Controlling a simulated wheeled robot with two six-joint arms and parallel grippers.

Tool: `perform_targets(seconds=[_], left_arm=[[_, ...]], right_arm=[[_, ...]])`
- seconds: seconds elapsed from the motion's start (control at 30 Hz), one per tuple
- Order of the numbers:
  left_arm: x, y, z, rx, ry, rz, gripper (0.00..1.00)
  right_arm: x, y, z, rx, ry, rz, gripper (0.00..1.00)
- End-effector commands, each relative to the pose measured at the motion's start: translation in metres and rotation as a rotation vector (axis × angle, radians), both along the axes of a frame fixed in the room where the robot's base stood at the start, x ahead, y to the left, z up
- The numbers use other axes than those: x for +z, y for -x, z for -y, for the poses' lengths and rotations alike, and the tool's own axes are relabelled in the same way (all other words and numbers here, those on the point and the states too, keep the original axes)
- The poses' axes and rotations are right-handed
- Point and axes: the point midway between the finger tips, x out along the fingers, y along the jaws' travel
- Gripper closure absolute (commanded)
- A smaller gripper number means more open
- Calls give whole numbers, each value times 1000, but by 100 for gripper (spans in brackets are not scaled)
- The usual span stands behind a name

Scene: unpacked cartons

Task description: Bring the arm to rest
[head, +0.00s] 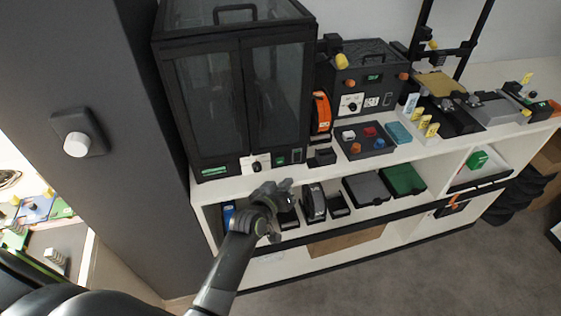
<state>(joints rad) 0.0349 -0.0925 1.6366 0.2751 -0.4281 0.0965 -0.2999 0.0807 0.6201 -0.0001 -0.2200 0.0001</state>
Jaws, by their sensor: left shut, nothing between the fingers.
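My left gripper (283,210) is in the middle of the head view, at the end of the dark left arm that rises from the bottom edge. It is shut with nothing between its fingers. It is in front of the left part of the white shelf unit (205,190), hiding part of the lower shelf. Whether it touches anything there I cannot tell. My right gripper does not show.
A dark glass-fronted cabinet (215,105) and a dark printer-like machine (362,85) stand on the shelf top. A small parts tray (375,151) lies nearby. The lower shelf holds a green box (402,180) and a grey box (366,189). A dark pillar (110,200) stands left.

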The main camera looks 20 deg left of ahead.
Motion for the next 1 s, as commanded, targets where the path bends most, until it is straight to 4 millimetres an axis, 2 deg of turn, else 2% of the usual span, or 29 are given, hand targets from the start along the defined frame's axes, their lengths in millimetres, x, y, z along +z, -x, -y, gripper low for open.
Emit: perform_targets(seconds=[0.33, 0.4, 0.47, 0.57, 0.67, 0.7, 0.8, 0.87, 1.0], left_arm=[[-1, 0, 0, 0, -1, -2, 100], [-11, 3, -2, 1, -8, -17, 100], [-29, 8, -5, 3, -22, -49, 100], [-80, 26, -13, 5, -63, -138, 100], [-147, 58, -27, 5, -119, -257, 100], [-174, 74, -32, 2, -140, -308, 100], [-236, 118, -47, -6, -197, -428, 100], [-270, 148, -56, -13, -230, -501, 100], [-340, 227, -78, -38, -300, -668, 100]], right_arm=[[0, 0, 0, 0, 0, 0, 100], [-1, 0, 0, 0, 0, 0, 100], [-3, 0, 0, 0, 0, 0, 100], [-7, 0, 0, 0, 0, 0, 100], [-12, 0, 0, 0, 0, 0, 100], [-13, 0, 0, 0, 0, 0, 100], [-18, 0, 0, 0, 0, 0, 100], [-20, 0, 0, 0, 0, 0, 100], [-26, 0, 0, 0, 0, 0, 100]])
